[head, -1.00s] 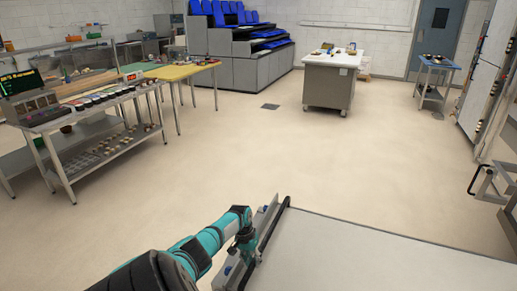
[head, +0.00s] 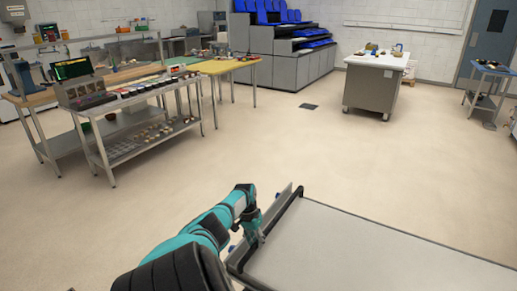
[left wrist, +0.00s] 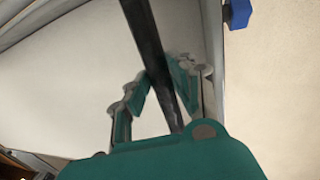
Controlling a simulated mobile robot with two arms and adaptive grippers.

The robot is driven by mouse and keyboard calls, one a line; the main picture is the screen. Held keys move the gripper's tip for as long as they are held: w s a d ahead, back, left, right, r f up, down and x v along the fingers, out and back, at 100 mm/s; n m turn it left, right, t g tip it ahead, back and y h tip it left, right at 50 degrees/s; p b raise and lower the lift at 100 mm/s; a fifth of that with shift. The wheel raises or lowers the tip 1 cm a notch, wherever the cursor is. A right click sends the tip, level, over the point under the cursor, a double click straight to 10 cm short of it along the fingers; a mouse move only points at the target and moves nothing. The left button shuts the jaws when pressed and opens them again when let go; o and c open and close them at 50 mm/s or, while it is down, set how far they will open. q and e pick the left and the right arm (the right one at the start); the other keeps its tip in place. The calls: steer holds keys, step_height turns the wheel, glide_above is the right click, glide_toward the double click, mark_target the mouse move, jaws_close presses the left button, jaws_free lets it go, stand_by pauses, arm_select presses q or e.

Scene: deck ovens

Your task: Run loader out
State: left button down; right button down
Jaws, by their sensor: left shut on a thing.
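The loader (head: 370,255) is a long pale flat belt with a dark rim, at the bottom right of the head view. A dark bar runs along its near left end. My left gripper (head: 256,236) is at that end, shut on the loader's bar. In the left wrist view the teal fingers (left wrist: 160,95) sit on either side of the dark bar (left wrist: 150,55), with the pale loader surface (left wrist: 70,80) beside it. My right gripper is not in view. The far end of the loader is cut off by the frame.
A steel shelf table (head: 125,98) with toppings stands at the left, and a yellow-topped table (head: 222,66) behind it. A grey cabinet table (head: 372,85) stands at the back right, a small blue-topped table (head: 490,68) beyond. The floor (head: 290,140) between is clear.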

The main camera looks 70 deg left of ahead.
arm_select(q)
steer(key=shift+s+a+r, duration=0.15)
steer(key=shift+s+a, duration=0.05)
steer(key=shift+a, duration=0.1)
steer(key=c, duration=1.3)
jaws_free()
steer(key=shift+o, duration=0.8)
steer(key=shift+s+a, duration=0.1)
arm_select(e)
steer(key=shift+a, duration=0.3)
arm_select(q)
steer(key=shift+r, duration=0.2)
step_height(320, 180, up, 11)
steer(key=s+a, duration=0.1)
steer(key=shift+s+a, duration=0.15)
steer(key=shift+a, duration=0.25)
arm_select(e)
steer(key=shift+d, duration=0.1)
